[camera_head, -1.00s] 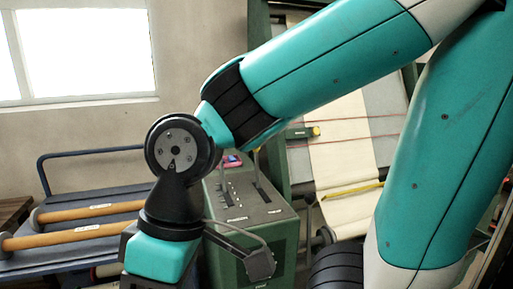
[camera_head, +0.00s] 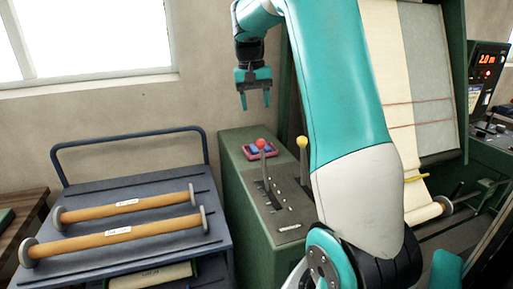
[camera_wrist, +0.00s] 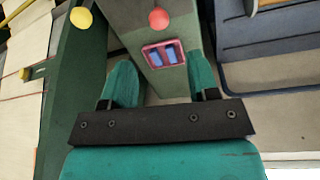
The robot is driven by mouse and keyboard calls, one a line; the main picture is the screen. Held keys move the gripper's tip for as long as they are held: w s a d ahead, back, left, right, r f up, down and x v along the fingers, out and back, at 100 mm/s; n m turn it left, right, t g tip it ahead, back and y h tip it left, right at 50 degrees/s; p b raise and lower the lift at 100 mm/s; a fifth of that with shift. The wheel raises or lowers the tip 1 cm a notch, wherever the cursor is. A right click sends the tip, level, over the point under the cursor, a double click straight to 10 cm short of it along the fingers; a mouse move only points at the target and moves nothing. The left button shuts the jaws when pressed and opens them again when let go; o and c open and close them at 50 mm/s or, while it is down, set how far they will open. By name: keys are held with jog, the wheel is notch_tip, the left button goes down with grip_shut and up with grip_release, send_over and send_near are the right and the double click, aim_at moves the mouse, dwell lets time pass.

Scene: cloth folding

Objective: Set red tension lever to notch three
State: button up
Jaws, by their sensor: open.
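The red-knobbed lever (camera_head: 262,146) stands on top of the green control box (camera_head: 233,170), its shaft in a slot with notch marks beside it. Its red knob (camera_wrist: 158,19) shows at the top of the wrist view. A yellow-knobbed lever (camera_head: 302,143) stands to its right in the head view, and its knob (camera_wrist: 81,17) also shows in the wrist view. My gripper (camera_head: 255,100) is open and empty, pointing down, above and apart from the red knob. In the wrist view my gripper's fingers (camera_wrist: 163,82) are spread with nothing between them. I cannot read which notch the red lever is in.
A pink-red tray with blue items (camera_head: 263,150) lies on the box behind the red lever. A blue cart (camera_head: 128,184) with orange rollers (camera_head: 130,206) stands at the left. A cream cloth (camera_head: 391,60) hangs on the frame at the right, with a lit display (camera_head: 487,66) beyond.

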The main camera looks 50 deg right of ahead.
aim_at(261, 142)
jog(key=f, duration=0.5)
jog(key=s+d+f+p, duration=0.1)
jog(key=f, duration=0.9)
jog(key=shift+s+d+f+p, duration=0.15)
jog(key=shift+d+f+p, duration=0.1)
jog(key=shift+f+p, duration=0.15)
grip_shut()
